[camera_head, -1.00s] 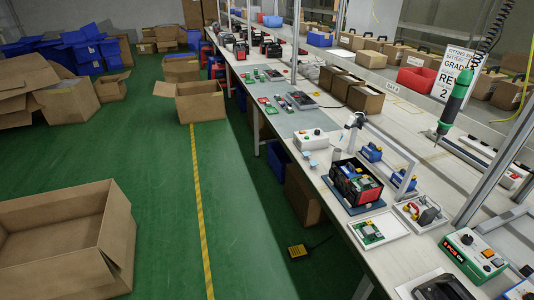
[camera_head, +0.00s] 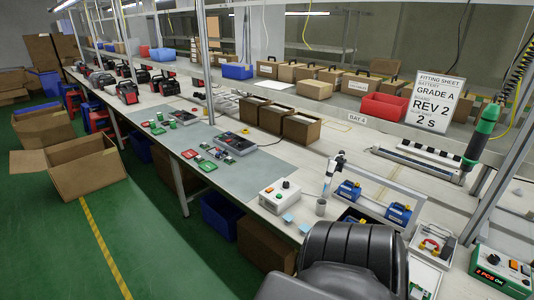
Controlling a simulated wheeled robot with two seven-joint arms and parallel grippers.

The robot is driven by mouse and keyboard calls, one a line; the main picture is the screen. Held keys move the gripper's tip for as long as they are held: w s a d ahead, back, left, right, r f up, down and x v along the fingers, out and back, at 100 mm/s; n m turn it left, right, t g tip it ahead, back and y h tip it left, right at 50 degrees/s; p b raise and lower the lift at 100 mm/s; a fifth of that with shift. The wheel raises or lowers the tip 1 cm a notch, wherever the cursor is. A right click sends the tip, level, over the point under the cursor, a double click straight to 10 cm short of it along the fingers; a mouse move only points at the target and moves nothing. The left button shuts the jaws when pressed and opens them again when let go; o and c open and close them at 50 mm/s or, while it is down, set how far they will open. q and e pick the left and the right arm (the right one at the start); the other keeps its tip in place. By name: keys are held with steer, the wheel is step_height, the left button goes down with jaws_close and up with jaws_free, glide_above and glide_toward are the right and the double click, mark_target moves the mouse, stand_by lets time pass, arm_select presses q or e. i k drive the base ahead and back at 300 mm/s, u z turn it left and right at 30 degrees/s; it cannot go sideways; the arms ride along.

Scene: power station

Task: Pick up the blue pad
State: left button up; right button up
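Two small light-blue flat pieces, which could be the blue pad, lie on the workbench (camera_head: 262,155). One light-blue piece (camera_head: 288,218) is at the bench's front edge beside the white control box, and the other light-blue piece (camera_head: 305,228) is just right of it. Neither is being touched. Neither gripper can be made out in this view.
A white control box (camera_head: 280,196) with knobs and a grey cup (camera_head: 321,207) stand near the pieces. Blue devices (camera_head: 398,214), a red bin (camera_head: 384,107) and a hanging green screwdriver (camera_head: 481,133) are to the right. Grey mat holds circuit boards (camera_head: 205,163). An open carton (camera_head: 80,165) stands on the floor.

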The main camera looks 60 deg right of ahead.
mark_target(305, 228)
steer(key=z, duration=0.4)
steer(key=i, duration=1.05)
steer(key=z, duration=1.4)
steer(key=i, duration=0.65)
steer(key=z, duration=0.55)
